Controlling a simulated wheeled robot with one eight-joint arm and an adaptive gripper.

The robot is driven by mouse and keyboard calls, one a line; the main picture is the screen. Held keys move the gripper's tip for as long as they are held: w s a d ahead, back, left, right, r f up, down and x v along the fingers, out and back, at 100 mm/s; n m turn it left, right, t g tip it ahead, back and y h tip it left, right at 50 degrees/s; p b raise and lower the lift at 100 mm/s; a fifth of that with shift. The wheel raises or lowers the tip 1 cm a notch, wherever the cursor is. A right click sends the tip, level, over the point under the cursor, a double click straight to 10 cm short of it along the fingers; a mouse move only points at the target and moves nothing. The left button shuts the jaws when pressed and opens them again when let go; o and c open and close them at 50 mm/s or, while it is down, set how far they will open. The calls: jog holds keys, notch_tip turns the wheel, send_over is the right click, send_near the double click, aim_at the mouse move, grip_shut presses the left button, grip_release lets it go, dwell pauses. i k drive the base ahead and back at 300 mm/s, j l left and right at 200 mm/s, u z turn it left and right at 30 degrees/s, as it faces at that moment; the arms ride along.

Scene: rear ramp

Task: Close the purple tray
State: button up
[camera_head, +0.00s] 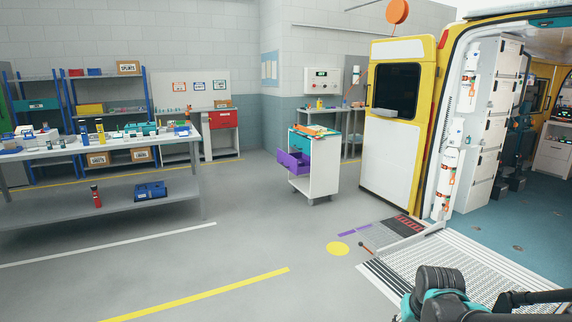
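The purple tray (293,163) is a drawer of the white wheeled cart (318,175) in the middle of the view. It is pulled out to the left and stands open. A teal drawer front (299,143) sits above it, and orange and other small items lie on the cart's top. Part of my arm, dark with teal, shows at the lower right, far from the cart. My gripper's fingertips cannot be made out, and nothing of mine touches the tray.
A metal ramp (455,268) leads up to the open yellow vehicle (397,150) on the right. A workbench (100,144) with tools stands at the left, shelves behind it.

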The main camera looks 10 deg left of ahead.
aim_at(290, 161)
jog(key=i+j+u, duration=0.25)
jog(key=i, duration=0.2)
jog(key=i+j+u, duration=0.1)
jog(key=i+u, duration=0.15)
jog(key=i, duration=0.15)
jog(key=i+u, duration=0.25)
jog(key=i, duration=3.65)
jog(key=i+z, duration=0.2)
jog(key=i, duration=0.25)
jog(key=i+j+z, duration=0.15)
jog(key=i, duration=0.3)
jog(key=i+j+z, duration=0.2)
jog(key=i, duration=0.2)
jog(key=i+j+z, duration=0.15)
jog(key=i, duration=0.25)
jog(key=j, duration=0.1)
